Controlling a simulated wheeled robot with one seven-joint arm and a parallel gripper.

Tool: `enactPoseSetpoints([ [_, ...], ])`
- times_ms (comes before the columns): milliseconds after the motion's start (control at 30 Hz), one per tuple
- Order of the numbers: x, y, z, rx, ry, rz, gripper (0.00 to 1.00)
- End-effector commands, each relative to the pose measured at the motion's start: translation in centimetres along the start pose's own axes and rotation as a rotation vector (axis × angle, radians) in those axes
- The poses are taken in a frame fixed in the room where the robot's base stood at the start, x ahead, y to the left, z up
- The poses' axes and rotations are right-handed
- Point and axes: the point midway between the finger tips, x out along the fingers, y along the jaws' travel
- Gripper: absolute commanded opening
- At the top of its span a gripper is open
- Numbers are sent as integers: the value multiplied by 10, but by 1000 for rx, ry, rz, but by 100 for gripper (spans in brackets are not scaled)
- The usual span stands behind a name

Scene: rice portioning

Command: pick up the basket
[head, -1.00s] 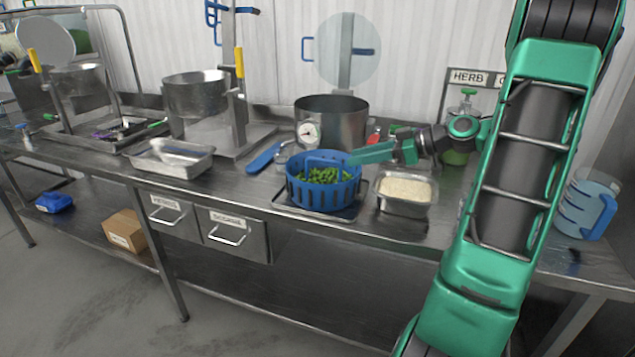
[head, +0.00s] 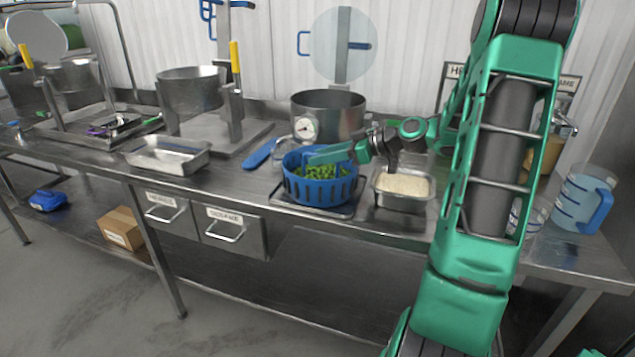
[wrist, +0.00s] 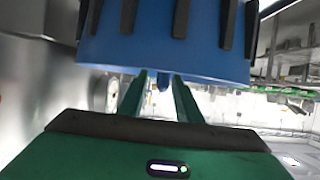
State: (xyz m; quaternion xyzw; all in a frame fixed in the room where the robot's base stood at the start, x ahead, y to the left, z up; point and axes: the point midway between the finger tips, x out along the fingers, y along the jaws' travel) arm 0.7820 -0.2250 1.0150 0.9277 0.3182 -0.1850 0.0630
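The blue slotted basket (head: 318,192) holds green peas or similar pieces and stands on a dark tray on the steel table. It has a raised blue handle, partly hidden by my gripper. My gripper (head: 316,156) reaches in from the right over the basket's top, by the handle. In the wrist view the basket (wrist: 175,45) fills the upper part. There, the two green fingers of my gripper (wrist: 160,84) stand apart, with a small blue piece of the basket, probably its handle, between their tips. I cannot tell whether the fingers touch it.
A steel pan of rice (head: 402,190) stands right of the basket. A steel pot with a gauge (head: 328,117) is behind it. A blue utensil (head: 260,153) and an empty steel pan (head: 168,157) lie left. A measuring jug (head: 583,198) stands at the far right.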

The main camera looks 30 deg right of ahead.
Motion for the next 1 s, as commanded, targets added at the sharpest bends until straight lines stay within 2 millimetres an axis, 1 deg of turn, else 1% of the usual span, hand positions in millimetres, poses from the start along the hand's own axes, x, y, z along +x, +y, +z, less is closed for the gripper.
enactPoseSetpoints([
  [33,5,-1,0,0,1,-2,31],
  [100,8,0,0,0,0,-1,31],
  [267,8,0,0,0,0,0,31],
  [300,8,0,0,0,0,0,26],
  [333,8,0,0,0,0,0,19],
  [367,8,0,0,0,0,0,12],
  [400,8,0,0,0,0,0,2],
  [433,8,0,0,0,0,0,0],
  [1000,8,0,0,-1,0,1,0],
])
